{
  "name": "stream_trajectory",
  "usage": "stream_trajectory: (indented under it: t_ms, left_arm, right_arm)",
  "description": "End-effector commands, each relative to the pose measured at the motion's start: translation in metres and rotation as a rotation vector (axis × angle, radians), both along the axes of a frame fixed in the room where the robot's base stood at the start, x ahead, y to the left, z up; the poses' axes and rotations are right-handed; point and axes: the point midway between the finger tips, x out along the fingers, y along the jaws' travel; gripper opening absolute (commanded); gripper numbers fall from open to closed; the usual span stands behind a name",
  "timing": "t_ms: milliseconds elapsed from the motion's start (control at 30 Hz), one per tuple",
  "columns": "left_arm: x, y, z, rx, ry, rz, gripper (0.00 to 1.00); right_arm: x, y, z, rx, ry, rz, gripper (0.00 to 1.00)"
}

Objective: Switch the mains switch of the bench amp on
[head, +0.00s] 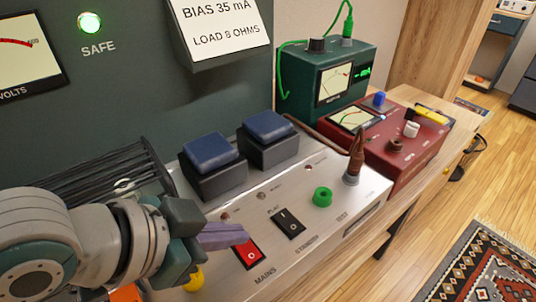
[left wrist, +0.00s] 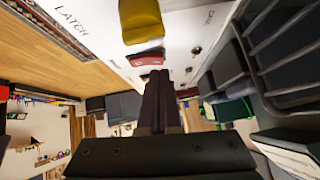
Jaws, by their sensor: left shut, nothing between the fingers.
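The bench amp has a silver sloped top panel (head: 375,187). Its mains switch (head: 250,254) is a bright red rocker above the printed word MAINS; I cannot tell which way it is tipped. My left gripper (head: 243,233) is shut and empty, with its fingertips close by the switch's upper left edge. Contact cannot be told. In the left wrist view the shut fingers (left wrist: 158,80) point toward the red switch (left wrist: 146,61) and hide part of its surroundings. My right gripper is not in view.
A black standby rocker (head: 289,223) is right of the mains switch. A yellow knob (head: 194,278) is beside my gripper. A green knob (head: 323,196), a brown-tipped post (head: 356,155) and two blue-topped blocks (head: 212,154) stand on the amp. Green (head: 338,105) and red (head: 400,153) instruments stand behind.

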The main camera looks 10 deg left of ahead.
Motion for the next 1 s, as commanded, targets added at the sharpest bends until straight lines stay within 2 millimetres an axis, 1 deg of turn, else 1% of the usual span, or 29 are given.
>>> stream_trajectory:
  t_ms: [100,433,533,767,1000]
  left_arm:
    - [0.0,0.0,-0.005,0.0,0.0,0.0,0.0]
    - [0.0,0.001,-0.005,0.0,0.0,0.0,0.0]
    - [0.002,0.003,-0.011,0.001,0.003,0.0,0.0]
    - [0.001,0.002,-0.011,-0.001,0.002,-0.001,0.0]
    - [-0.004,-0.004,-0.007,-0.003,0.005,0.001,0.0]
  right_arm:
    - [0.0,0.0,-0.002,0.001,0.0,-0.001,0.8]
    - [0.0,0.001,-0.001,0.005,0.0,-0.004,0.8]
    - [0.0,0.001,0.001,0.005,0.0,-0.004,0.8]
    - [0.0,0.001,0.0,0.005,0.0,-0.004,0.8]
    - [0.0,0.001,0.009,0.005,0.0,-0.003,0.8]
